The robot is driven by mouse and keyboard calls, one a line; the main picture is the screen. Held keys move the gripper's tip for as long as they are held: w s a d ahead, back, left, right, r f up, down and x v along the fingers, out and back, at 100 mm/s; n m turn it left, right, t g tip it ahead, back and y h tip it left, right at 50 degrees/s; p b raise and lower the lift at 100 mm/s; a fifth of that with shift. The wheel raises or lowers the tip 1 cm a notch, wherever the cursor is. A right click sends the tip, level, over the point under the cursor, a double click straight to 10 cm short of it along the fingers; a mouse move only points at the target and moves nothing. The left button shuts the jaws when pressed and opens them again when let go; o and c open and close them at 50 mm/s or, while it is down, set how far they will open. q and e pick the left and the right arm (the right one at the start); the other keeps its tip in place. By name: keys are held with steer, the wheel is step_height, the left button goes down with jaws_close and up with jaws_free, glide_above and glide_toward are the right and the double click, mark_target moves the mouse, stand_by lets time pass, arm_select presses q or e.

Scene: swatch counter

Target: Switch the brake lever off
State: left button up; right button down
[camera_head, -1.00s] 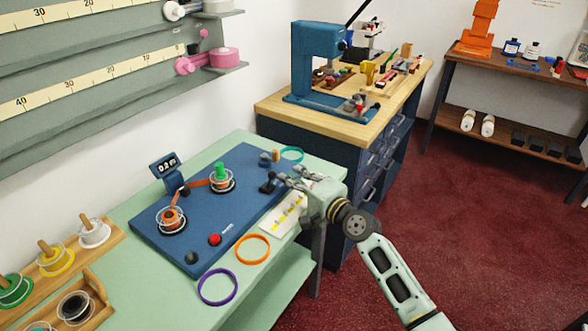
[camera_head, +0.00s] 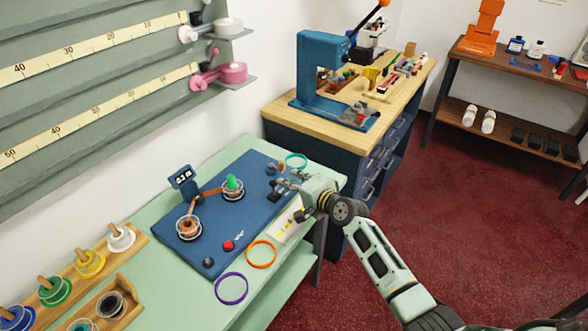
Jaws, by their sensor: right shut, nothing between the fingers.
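The blue winding board (camera_head: 215,252) lies on the pale green counter. It carries a spool with orange ribbon (camera_head: 188,228), a spool with a green top (camera_head: 233,188), a small counter display (camera_head: 183,178), a red button (camera_head: 228,245) and a black knob (camera_head: 208,262). A small dark part (camera_head: 273,196), which may be the brake lever, is at the board's right side, partly hidden by my right gripper (camera_head: 281,185). The right gripper is shut and empty, close above that part; I cannot tell if they touch. The lever's setting is unclear. My left gripper is out of view.
An orange ring (camera_head: 262,267), a purple ring (camera_head: 218,289) and a teal ring (camera_head: 297,154) lie around the board. A swatch card (camera_head: 288,232) is under my right arm. Spool racks (camera_head: 65,289) stand at the left; a blue press (camera_head: 322,62) stands behind.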

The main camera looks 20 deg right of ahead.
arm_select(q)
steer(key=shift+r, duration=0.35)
arm_select(e)
steer(key=shift+w+a+r, duration=0.25)
steer(key=shift+w+a, duration=0.15)
steer(key=shift+w, duration=0.15)
steer(key=shift+w+a+r, duration=0.25)
steer(key=shift+w+a, duration=0.15)
steer(key=shift+w, duration=0.1)
steer(key=shift+w, duration=0.1)
stand_by(0.8)
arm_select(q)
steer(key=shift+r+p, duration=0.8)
arm_select(e)
steer(key=shift+r, duration=0.85)
